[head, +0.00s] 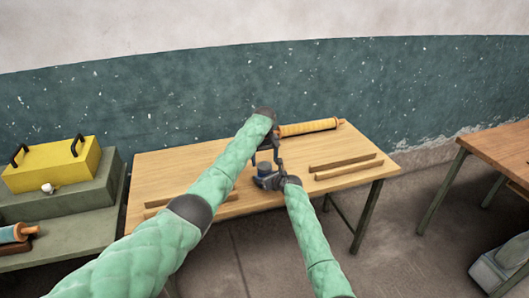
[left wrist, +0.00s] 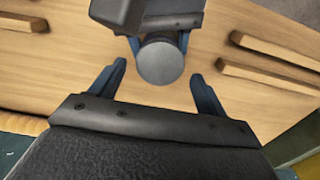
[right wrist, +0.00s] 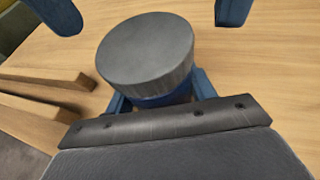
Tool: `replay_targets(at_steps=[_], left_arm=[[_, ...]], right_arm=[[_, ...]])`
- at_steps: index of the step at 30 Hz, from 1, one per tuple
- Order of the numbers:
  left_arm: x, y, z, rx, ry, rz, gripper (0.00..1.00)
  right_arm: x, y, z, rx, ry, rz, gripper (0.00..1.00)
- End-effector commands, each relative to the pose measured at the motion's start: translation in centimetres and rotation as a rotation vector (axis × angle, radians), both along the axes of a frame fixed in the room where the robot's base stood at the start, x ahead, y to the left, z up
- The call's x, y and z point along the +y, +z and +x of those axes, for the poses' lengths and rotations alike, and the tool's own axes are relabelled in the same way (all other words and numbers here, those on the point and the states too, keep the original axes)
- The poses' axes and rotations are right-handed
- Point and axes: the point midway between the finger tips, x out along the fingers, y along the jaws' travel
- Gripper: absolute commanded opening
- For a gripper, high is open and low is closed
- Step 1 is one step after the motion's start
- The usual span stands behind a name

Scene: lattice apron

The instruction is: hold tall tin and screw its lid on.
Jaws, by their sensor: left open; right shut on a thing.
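The tall tin shows a blue body (right wrist: 160,100) in the right wrist view, with a broad grey lid (right wrist: 145,48) sitting on its top. I cannot tell how tightly the lid is seated. My right gripper (head: 268,181) is shut around the tin's body below the lid and holds it upright. My left gripper (left wrist: 160,88) is open, pointing down over the tin. The round lid top (left wrist: 160,63) shows just beyond the gap between its fingers, apart from both. Most of the tin's body is hidden by the grippers.
The wooden table (head: 165,172) carries a yellow roller (head: 308,128) at the back and wooden strips (head: 345,163) at the right. More strips lie at the front left. A yellow box (head: 52,165) stands on a green bench at the left. Bare tabletop lies around the tin.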

Motion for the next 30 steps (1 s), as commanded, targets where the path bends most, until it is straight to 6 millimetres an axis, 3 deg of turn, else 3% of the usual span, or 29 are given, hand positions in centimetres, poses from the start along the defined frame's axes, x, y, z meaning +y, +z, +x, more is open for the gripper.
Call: replay_targets(at_steps=[6,18,19,25,30], left_arm=[[0.0,-2.1,0.0,0.001,0.0,0.001,0.75],[0.0,-2.7,0.0,0.0,0.0,0.0,0.75],[0.0,-2.7,0.0,0.0,0.0,0.0,0.73],[0.0,-2.7,0.0,0.0,0.0,0.0,0.34],[0.0,-2.7,0.0,0.0,-0.039,0.0,0.3]], right_arm=[[0.0,-0.1,0.0,0.001,0.0,-0.001,0.0],[0.0,-0.1,0.0,0.001,0.0,-0.001,0.0],[0.0,-0.1,0.0,0.001,0.0,-0.001,0.0],[0.0,-0.1,0.0,0.001,0.0,-0.001,0.0],[0.0,-0.1,0.0,0.001,0.0,-0.001,0.0]])
